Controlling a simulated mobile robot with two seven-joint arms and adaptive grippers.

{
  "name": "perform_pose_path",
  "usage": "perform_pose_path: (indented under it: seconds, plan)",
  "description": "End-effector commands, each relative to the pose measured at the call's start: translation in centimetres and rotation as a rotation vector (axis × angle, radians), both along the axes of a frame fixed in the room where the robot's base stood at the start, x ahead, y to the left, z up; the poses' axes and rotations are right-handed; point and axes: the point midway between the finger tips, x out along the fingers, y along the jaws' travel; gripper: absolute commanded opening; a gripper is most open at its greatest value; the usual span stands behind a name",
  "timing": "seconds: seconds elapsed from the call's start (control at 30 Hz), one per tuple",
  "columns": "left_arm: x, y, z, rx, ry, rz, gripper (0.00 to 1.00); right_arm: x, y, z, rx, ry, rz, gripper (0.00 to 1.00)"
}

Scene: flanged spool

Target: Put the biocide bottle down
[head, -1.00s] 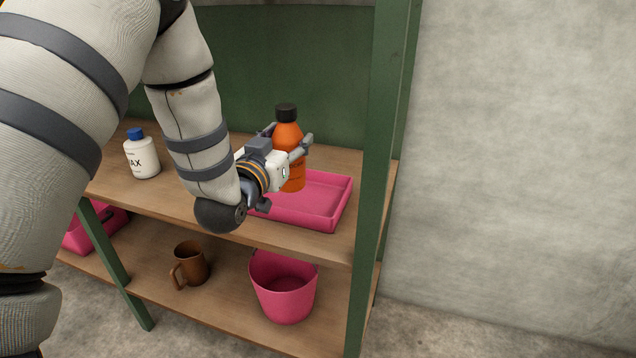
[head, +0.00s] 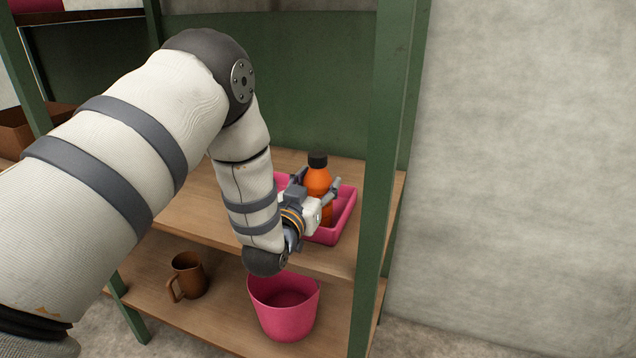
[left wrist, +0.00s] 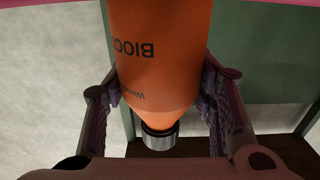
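The biocide bottle (head: 318,178) is orange with a black cap and stands upright. It is at the pink tray (head: 345,215) on the upper shelf. My left gripper (head: 321,184) has one finger on each side of the bottle and is shut on it. In the left wrist view the bottle (left wrist: 160,60) appears upside down, with part of its printed name, between the fingers (left wrist: 162,100). Its base is hidden, so I cannot tell whether it touches the tray floor. My right gripper is not in view.
The green shelf post (head: 378,150) stands just right of the tray. A brown mug (head: 188,278) and a pink bucket (head: 284,312) are on the lower shelf. My left arm covers much of the upper shelf's left side.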

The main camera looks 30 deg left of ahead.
Motion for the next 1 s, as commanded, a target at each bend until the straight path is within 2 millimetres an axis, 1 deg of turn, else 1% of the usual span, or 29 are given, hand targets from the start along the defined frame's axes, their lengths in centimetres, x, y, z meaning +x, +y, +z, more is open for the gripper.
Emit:
perform_pose_path:
  seconds: [0.03,0.07,0.33,0.43,0.57,0.8,0.9,1.0]
  plan:
    - [0.0,0.0,0.0,0.0,0.001,0.0,0.64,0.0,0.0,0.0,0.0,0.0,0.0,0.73]
    - [0.0,0.0,0.0,0.0,0.001,0.0,0.7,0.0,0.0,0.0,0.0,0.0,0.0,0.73]
    - [0.0,0.0,0.0,0.0,0.001,0.0,0.7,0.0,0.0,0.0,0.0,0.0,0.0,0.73]
    - [0.0,0.0,0.6,-0.001,-0.001,0.0,0.7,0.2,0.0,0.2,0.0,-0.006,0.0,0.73]
    - [-2.4,-0.6,0.6,-0.001,0.002,0.0,0.7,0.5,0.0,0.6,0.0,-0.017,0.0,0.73]
    - [-8.5,-2.0,0.5,-0.001,0.003,0.0,0.7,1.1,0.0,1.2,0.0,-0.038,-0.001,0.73]
    - [-10.3,-2.5,0.3,-0.001,0.004,0.0,0.7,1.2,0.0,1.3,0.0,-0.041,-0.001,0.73]
    - [-11.4,-2.7,0.4,0.0,0.002,0.0,0.7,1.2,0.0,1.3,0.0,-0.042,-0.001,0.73]
